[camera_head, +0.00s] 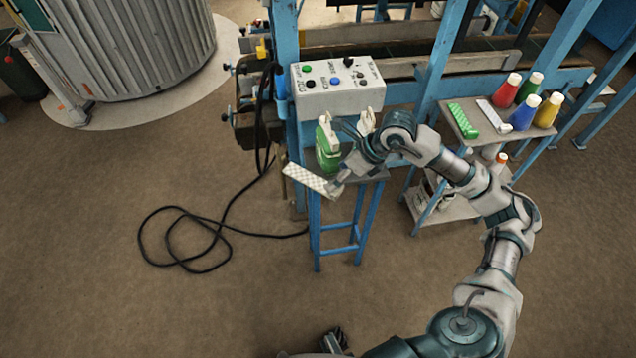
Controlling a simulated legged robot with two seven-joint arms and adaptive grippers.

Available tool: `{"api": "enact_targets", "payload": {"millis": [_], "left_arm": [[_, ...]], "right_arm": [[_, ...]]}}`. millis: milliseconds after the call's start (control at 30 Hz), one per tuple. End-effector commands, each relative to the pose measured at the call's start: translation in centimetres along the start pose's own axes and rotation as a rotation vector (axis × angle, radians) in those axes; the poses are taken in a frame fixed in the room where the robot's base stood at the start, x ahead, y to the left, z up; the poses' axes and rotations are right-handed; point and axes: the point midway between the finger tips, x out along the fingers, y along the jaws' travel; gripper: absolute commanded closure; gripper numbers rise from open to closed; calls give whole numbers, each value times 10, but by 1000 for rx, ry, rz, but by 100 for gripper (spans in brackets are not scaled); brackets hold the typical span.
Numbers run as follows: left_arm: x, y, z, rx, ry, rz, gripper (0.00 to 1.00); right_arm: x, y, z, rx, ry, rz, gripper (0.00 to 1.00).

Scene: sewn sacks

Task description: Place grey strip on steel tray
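A pale grey-white strip with a checkered pattern (305,179) is at the left edge of a small blue stand, tilted and reaching past that edge. My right gripper (334,188) is at the strip's right end and appears shut on it. The stand's flat grey top (376,174) looks like the steel tray, partly hidden by my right arm; I cannot tell whether the strip touches it. A green and white object (327,148) stands at the back of this top. Part of my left gripper (335,341) shows at the bottom edge; its fingers are unclear.
A grey control box (338,88) with buttons is behind the stand. A side shelf (462,128) on the right holds a green strip (463,121), a whitish strip (492,116) and several coloured bottles. A black cable (185,262) loops on the open floor at left.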

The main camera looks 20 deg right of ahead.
Motion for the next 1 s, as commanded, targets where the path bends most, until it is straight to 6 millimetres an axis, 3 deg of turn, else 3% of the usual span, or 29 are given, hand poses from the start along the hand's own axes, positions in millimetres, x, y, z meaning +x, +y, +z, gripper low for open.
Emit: {"api": "enact_targets", "payload": {"millis": [33, 100, 233, 700, 1000], "left_arm": [[3, 0, 1, 0, -1, 1, 60], [6, 0, 2, 0, -2, 1, 60], [6, 0, 2, 0, -2, 1, 60], [-18, -1, -6, -3, 6, 0, 60], [-23, -1, -8, -3, 4, -1, 60]], "right_arm": [[-15, -19, -8, 6, 45, -82, 19], [-28, -36, -17, 19, 95, -157, 19], [-29, -49, -25, 30, 133, -207, 19], [69, -68, -39, 28, 132, -203, 19], [90, -72, -40, 28, 130, -202, 19]]}}
